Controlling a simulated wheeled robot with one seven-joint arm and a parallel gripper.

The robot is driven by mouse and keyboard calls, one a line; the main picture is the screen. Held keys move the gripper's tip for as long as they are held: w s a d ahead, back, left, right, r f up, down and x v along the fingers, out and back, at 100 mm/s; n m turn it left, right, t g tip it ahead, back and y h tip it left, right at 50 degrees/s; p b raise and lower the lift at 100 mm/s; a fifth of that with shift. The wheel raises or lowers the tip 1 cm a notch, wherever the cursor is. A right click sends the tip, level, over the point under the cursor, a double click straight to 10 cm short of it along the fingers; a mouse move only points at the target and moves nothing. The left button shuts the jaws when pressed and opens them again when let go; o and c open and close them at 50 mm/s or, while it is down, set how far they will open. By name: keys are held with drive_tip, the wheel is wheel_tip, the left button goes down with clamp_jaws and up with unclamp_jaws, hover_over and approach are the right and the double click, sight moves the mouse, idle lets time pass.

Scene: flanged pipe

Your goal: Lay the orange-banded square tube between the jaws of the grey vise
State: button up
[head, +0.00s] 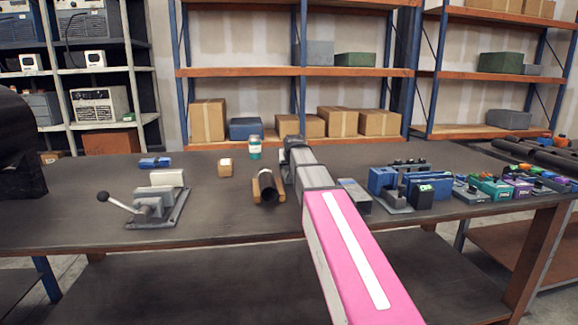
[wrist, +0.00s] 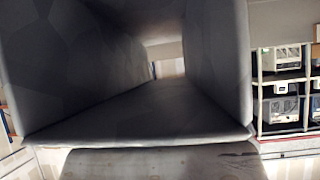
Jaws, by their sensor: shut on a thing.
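The grey vise (head: 152,208) stands on the left part of the bench in the head view, its black-knobbed handle out to the left. My gripper (head: 294,143) is above the far middle of the bench, well right of the vise, and my arm partly hides it. A large grey hollow square tube (wrist: 135,118) fills most of the wrist view, and I look into its open end. My gripper is shut on it. I cannot see an orange band on it, and the head view does not show it clearly.
A pale block (head: 167,178) sits just behind the vise, with blue parts (head: 155,162) beyond. A dark pipe in a wooden cradle (head: 265,188) and a small wooden block (head: 225,168) lie between vise and arm. Bare bench lies left of the cradle.

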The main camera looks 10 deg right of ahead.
drive_tip(key=shift+f, duration=0.1)
drive_tip(key=o, duration=1.4)
drive_tip(key=shift+c, duration=0.2)
